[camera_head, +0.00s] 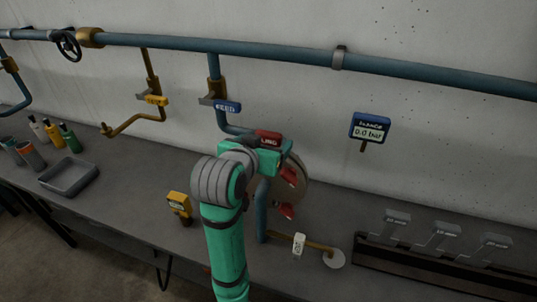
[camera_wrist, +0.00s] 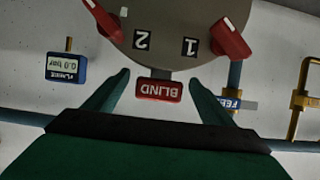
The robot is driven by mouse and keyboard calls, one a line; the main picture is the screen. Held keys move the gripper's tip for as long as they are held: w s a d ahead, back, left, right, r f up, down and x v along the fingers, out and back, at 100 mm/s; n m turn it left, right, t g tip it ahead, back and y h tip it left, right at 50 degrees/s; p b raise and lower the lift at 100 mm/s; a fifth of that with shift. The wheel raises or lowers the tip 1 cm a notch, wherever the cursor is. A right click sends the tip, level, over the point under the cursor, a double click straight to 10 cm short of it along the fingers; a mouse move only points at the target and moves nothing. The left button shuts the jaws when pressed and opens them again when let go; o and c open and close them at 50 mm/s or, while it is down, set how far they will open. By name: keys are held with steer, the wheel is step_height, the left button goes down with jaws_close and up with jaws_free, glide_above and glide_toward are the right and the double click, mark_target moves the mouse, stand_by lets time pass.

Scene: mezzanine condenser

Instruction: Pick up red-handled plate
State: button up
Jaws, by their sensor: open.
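A red tab (camera_wrist: 158,90) marked BLIND sticks out from the rim of a round grey-brown disc (camera_wrist: 180,25) in the wrist view. The disc bears labels 1 and 2 and two red levers, one at each side (camera_wrist: 231,40). In the head view the red tab (camera_head: 268,139) shows at the top of the disc (camera_head: 303,191), which stands on the blue pipe, partly hidden by my arm. My gripper (camera_wrist: 159,82) is open, with one finger on each side of the tab and visible gaps at both sides. Any plate behind the tab is hidden.
A blue gauge (camera_head: 369,128) reading 0.0 bar is on the wall. A blue FEED valve handle (camera_head: 227,107) and a yellow handle (camera_head: 153,100) hang from pipes close by. A yellow device (camera_head: 179,204), a grey tray (camera_head: 69,178) and a dark rack (camera_head: 430,256) stand on the bench.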

steer(key=shift+x, duration=2.6)
steer(key=shift+r, duration=0.1)
steer(key=c, duration=1.3)
steer(key=shift+c, duration=0.5)
steer(key=shift+r, duration=0.15)
